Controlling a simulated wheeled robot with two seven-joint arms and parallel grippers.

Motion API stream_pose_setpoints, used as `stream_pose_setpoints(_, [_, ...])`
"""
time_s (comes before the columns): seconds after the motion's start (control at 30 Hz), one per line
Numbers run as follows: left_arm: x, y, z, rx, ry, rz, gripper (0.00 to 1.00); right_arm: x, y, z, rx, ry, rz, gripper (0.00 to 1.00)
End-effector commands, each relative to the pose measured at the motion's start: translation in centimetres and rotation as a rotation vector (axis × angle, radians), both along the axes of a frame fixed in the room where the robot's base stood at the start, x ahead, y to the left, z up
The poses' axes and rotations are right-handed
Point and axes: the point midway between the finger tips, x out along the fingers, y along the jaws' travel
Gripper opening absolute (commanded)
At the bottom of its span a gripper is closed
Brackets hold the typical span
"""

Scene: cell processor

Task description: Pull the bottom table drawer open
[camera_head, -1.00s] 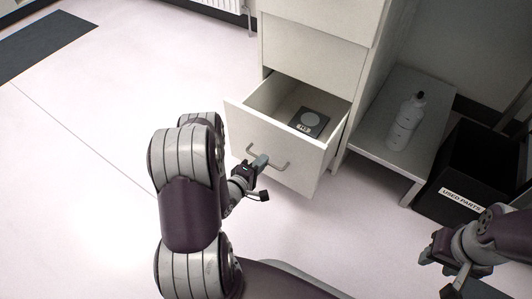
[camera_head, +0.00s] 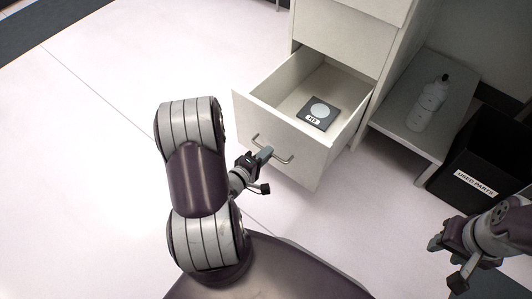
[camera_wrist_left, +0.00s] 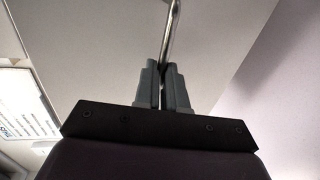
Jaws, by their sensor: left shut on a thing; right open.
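The bottom drawer (camera_head: 250,115) of the white cabinet is pulled well out, and its inside shows. A dark square plate with a pale disc (camera_head: 319,114) lies on the drawer floor. The metal bar handle (camera_head: 284,158) is on the drawer's front. My left gripper (camera_head: 264,156) is shut on the handle; the left wrist view shows the two grey fingers (camera_wrist_left: 168,86) closed around the bar (camera_wrist_left: 172,30). My right gripper (camera_head: 446,262) is open and empty at the lower right, apart from everything.
A low white shelf (camera_head: 400,135) with a white bottle (camera_head: 428,103) stands right of the cabinet. A black bin labelled "USED PARTS" (camera_head: 475,184) is at the right. The pale floor at left is clear.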

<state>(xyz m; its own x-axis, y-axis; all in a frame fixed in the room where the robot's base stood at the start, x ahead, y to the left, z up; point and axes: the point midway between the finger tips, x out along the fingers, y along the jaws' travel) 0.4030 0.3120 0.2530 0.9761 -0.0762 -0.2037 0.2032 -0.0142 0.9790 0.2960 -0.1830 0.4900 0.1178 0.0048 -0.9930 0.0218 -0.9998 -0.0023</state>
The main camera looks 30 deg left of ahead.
Motion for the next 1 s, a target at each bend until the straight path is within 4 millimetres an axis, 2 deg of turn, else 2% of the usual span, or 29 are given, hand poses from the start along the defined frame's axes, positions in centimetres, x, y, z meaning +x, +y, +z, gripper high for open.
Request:
stream_pose_setpoints(0.1, [0.0,-0.1,-0.1,-0.001,0.002,-0.002,0.00,0.0,0.0,0.0,0.000,0.000,0.000,0.43])
stream_pose_setpoints(0.13, [0.0,-0.1,-0.1,-0.001,0.002,-0.002,0.20,0.0,0.0,0.0,0.000,0.000,0.000,0.43])
stream_pose_setpoints(0.2, [0.0,-0.1,0.0,-0.001,0.002,-0.002,0.36,0.0,0.0,0.0,0.000,0.000,0.000,0.43])
stream_pose_setpoints(0.47, [-0.1,0.0,0.0,-0.001,0.001,-0.001,0.36,0.0,0.0,0.0,0.000,0.000,0.000,0.43])
stream_pose_setpoints(0.57, [-0.7,0.1,0.3,-0.002,0.002,0.003,0.36,0.0,0.0,0.6,0.000,0.000,0.000,0.43])
stream_pose_setpoints(0.67, [-2.5,0.3,1.0,-0.004,0.003,0.006,0.36,0.0,0.0,1.7,0.000,0.000,0.000,0.43])
stream_pose_setpoints(0.8, [-6.4,0.7,1.9,-0.004,0.004,0.011,0.36,0.0,0.0,3.5,0.000,0.000,0.000,0.43])
stream_pose_setpoints(1.0, [-10.5,1.0,2.5,-0.001,0.001,0.007,0.36,0.0,0.0,4.8,0.000,0.000,0.000,0.43])
